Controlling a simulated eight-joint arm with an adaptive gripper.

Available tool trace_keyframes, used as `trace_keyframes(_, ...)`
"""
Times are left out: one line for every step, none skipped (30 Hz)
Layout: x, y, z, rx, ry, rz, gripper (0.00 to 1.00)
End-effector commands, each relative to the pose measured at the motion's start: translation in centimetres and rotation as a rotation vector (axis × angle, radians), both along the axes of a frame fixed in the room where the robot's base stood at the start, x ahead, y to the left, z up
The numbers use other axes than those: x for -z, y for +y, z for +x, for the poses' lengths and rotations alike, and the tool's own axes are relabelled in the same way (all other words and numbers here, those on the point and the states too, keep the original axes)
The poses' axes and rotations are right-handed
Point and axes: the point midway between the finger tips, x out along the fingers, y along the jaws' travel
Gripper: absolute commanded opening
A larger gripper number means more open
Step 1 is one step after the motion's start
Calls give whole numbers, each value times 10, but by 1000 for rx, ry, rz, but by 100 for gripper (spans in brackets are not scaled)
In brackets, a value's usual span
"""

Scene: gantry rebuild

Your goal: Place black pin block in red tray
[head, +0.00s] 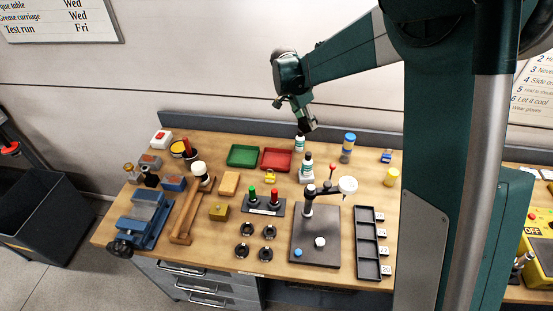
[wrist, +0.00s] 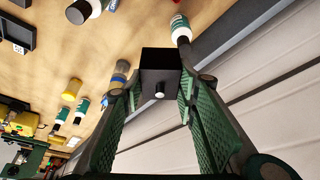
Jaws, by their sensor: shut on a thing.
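My gripper (wrist: 158,88) is shut on the black pin block (wrist: 160,60), a dark cube with a small silver pin, held between the two green-padded fingers in the wrist view. In the head view my gripper (head: 308,123) is raised over the back of the bench, to the right of the red tray and above a white bottle. The block is hard to make out there against the dark fingers. The red tray (head: 276,159) lies flat near the back of the bench and looks empty. I cannot make it out in the wrist view.
A green tray (head: 243,156) sits directly left of the red one. White-and-green bottles (head: 307,162) and a blue-and-yellow jar stack (head: 348,143) stand to its right. A small yellow object (head: 270,176) lies in front. A grey ledge (head: 240,122) runs behind.

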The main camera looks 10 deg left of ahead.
Motion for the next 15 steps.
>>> trace_keyframes(0,15,-6,-17,0,0,12)
trace_keyframes(0,24,-10,-26,0,0,12)
trace_keyframes(0,34,-15,-38,0,0,12)
trace_keyframes(1,42,-18,-46,1,0,12)
trace_keyframes(1,50,-22,-55,0,0,12)
trace_keyframes(1,59,-26,-65,1,0,12)
trace_keyframes(1,66,-29,-72,1,0,12)
trace_keyframes(1,72,-32,-80,0,0,12)
trace_keyframes(1,80,-37,-88,1,-1,12)
trace_keyframes(1,85,-39,-94,1,-1,12)
trace_keyframes(1,91,-42,-100,0,0,12)
trace_keyframes(1,98,-46,-109,1,0,12)
trace_keyframes(1,103,-49,-113,0,0,12)
trace_keyframes(1,107,-51,-119,0,0,12)
trace_keyframes(1,113,-55,-125,1,-1,12)
